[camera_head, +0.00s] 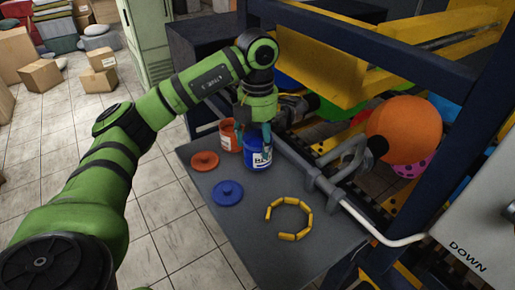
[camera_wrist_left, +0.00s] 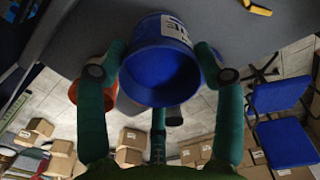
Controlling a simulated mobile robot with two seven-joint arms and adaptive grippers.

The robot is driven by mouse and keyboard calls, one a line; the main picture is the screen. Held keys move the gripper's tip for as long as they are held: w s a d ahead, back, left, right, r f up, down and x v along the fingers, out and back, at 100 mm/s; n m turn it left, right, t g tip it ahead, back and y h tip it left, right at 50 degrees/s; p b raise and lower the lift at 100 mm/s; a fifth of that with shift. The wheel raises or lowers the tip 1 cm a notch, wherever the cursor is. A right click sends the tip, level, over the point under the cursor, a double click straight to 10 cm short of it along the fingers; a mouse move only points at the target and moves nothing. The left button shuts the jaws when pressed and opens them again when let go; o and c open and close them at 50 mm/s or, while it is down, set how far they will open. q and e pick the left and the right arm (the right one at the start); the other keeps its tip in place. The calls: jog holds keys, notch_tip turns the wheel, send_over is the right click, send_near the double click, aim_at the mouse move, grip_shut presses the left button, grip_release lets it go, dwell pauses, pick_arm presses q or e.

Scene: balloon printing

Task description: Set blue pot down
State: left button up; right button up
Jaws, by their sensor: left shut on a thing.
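The blue pot (camera_head: 258,160) has a white label and is upright over the grey table near its back edge, beside the orange pot (camera_head: 226,139). My left gripper (camera_head: 265,134) reaches down from above and is shut on the blue pot. In the left wrist view the two green fingers hold opposite sides of the blue pot (camera_wrist_left: 160,75), with its open mouth facing the camera. I cannot tell whether its bottom touches the table (camera_head: 300,258). My right gripper is not in view.
An orange lid (camera_head: 204,160) and a blue lid (camera_head: 227,193) lie on the table. A broken ring of yellow pieces (camera_head: 290,236) lies further right. The machine's grey rail (camera_head: 325,187) borders the table, with balloons such as the orange one (camera_head: 404,129) beyond.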

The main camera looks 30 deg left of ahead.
pick_arm(q)
jog(key=shift+a+f, duration=0.1)
jog(key=shift+f, duration=0.05)
notch_tip(320, 180, down, 3)
jog(key=shift+f+p, duration=0.15)
jog(key=shift+p, duration=0.75)
jog(key=shift+f, duration=0.25)
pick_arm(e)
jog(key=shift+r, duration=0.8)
pick_arm(q)
jog(key=shift+f+b, duration=0.2)
jog(key=shift+b, duration=0.1)
jog(key=o, duration=1.3)
jog(key=shift+r, duration=0.1)
